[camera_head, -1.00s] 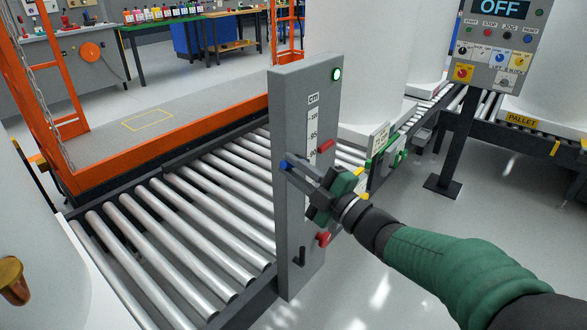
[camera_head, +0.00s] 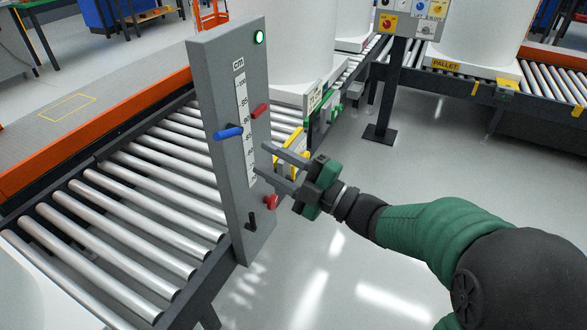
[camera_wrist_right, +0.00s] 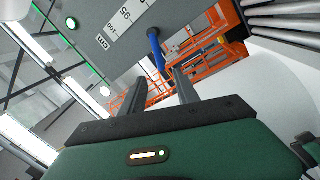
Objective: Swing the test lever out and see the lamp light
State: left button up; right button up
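A grey upright panel (camera_head: 222,110) with a cm scale (camera_head: 243,120) stands beside the rollers. A round lamp (camera_head: 259,38) at its top glows green-white; it also shows green in the right wrist view (camera_wrist_right: 71,23). A blue handle (camera_head: 229,132) sticks out left of the scale, a red handle (camera_head: 259,111) right of it. Lower down are a red knob (camera_head: 271,202) and a small black lever (camera_head: 252,220). I cannot tell which is the test lever. My right gripper (camera_head: 260,159) is open and empty, in front of the panel's right edge. The left gripper is out of view.
A roller conveyor (camera_head: 130,190) runs behind and left of the panel, with an orange frame (camera_head: 100,120) beyond. A control post (camera_head: 390,85) and a pallet conveyor (camera_head: 540,80) stand at the back right.

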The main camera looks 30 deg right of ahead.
jog(key=v, duration=0.6)
jog(key=shift+f, duration=0.15)
jog(key=w+d+f+m+g+h, duration=0.2)
jog(key=w+f+m+h, duration=0.1)
jog(key=f+m+h, duration=0.3)
jog(key=w+d+f+m+g+h, duration=0.1)
jog(key=w+d+f+m+h, duration=0.3)
jog(key=f, duration=0.4)
jog(key=s+a+f+m+g+h, duration=0.1)
jog(key=s+a+f+m+g, duration=0.35)
jog(key=s+f, duration=0.3)
jog(key=s+a+f+m+g, duration=0.3)
jog(key=s+f+m+g, duration=0.25)
jog(key=s, duration=0.35)
notch_tip(320, 180, up, 29)
jog(key=g+p, duration=0.1)
jog(key=p, duration=2.9)
jog(key=shift+s+a, duration=0.3)
jog(key=shift+s, duration=0.05)
